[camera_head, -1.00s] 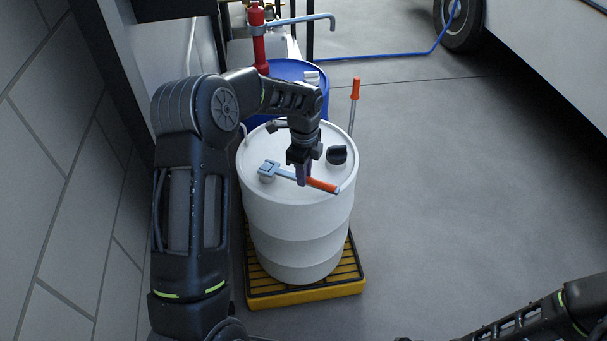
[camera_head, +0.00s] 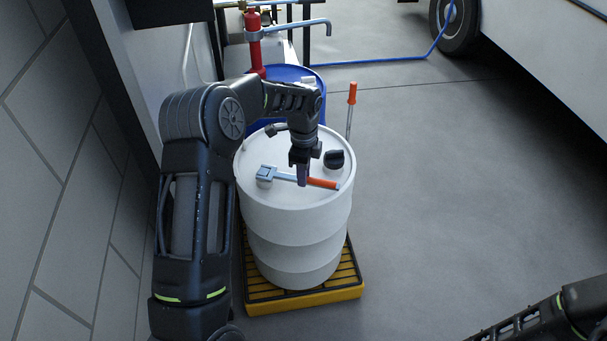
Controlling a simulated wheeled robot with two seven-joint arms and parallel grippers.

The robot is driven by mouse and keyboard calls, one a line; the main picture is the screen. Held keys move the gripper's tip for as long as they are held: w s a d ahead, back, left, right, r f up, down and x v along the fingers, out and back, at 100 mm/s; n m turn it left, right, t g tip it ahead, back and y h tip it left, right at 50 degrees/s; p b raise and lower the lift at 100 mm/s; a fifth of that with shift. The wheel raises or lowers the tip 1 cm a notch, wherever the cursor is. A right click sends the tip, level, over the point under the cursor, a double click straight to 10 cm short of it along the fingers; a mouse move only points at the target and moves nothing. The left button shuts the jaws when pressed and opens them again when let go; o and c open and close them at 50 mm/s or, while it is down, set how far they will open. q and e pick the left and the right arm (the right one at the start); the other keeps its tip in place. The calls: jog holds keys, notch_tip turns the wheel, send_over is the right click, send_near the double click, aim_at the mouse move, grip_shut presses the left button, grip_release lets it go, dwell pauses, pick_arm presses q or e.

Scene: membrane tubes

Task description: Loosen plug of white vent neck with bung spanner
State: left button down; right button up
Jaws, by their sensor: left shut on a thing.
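The white drum (camera_head: 295,235) stands upright in the middle. The bung spanner (camera_head: 290,177) lies across above its top, with a grey-blue head (camera_head: 265,174) at the left and an orange grip (camera_head: 323,183) at the right. The head sits over the left part of the lid and hides the white vent neck and plug, if they are there. My left gripper (camera_head: 303,180) points down and is shut on the spanner's handle, near the orange grip. My right arm shows at the lower right; its gripper is out of view.
A black cap (camera_head: 334,158) stands on the lid's right side. A yellow pallet (camera_head: 305,305) bears the drum. Behind are a blue drum (camera_head: 300,75), an orange-handled rod (camera_head: 351,100) and a red pump (camera_head: 253,40). A tiled wall is left; the right floor is clear.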

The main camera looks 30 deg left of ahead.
pick_arm(q)
jog(key=shift+w+a+n, duration=0.4)
jog(key=shift+w+n, duration=0.3)
jog(key=shift+s+d+m, duration=0.15)
jog(key=shift+s+m, duration=0.35)
jog(key=shift+d, duration=0.1)
jog(key=shift+w+d, duration=0.2)
jog(key=shift+d, duration=0.55)
jog(key=shift+w+d, duration=0.2)
jog(key=shift+d, duration=0.55)
jog(key=shift+w+d, duration=0.2)
jog(key=shift+d, duration=0.55)
